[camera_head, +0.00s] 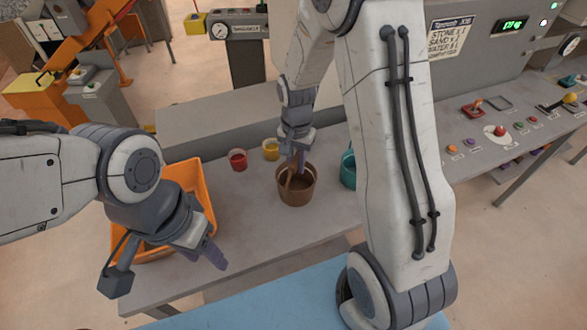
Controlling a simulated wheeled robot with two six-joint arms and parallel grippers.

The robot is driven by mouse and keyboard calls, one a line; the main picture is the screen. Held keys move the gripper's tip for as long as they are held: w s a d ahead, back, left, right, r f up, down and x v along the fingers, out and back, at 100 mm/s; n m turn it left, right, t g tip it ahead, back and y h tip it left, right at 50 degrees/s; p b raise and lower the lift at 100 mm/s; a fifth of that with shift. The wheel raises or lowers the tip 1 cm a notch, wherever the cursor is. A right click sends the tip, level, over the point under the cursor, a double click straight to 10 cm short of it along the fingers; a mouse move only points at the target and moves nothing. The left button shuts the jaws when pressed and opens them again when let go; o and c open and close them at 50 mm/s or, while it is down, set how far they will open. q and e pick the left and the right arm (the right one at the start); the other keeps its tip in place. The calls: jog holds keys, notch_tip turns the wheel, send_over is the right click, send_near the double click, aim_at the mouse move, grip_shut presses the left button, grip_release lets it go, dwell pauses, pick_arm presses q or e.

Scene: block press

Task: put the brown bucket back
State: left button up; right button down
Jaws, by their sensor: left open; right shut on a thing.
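The brown bucket (296,193) stands upright on, or very close above, the grey table (262,254); I cannot tell which. My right gripper (297,165) comes down from above and is shut on the bucket at its rim side, its fingertips partly hidden by the bucket. Inside the bucket looks dark brown. My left gripper (213,258) is open and empty, low over the front left of the table, in front of the orange crate.
An orange crate (205,187) stands at the left. A red cup (238,160) and a yellow cup (271,149) stand behind the bucket. A teal bucket (348,170) is to its right, partly hidden by my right arm. A control panel (500,133) with levers and buttons is at the right.

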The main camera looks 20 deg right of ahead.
jog(key=shift+w+a+f, duration=0.15)
jog(key=shift+w+f, duration=0.15)
jog(key=shift+f, duration=0.15)
notch_tip(320, 180, down, 3)
jog(key=shift+f+p, duration=0.1)
jog(key=shift+p, duration=0.65)
jog(key=shift+f, duration=0.2)
jog(key=shift+f, duration=0.2)
jog(key=c, duration=0.8)
grip_release()
jog(key=shift+o, duration=0.2)
jog(key=shift+r, duration=0.1)
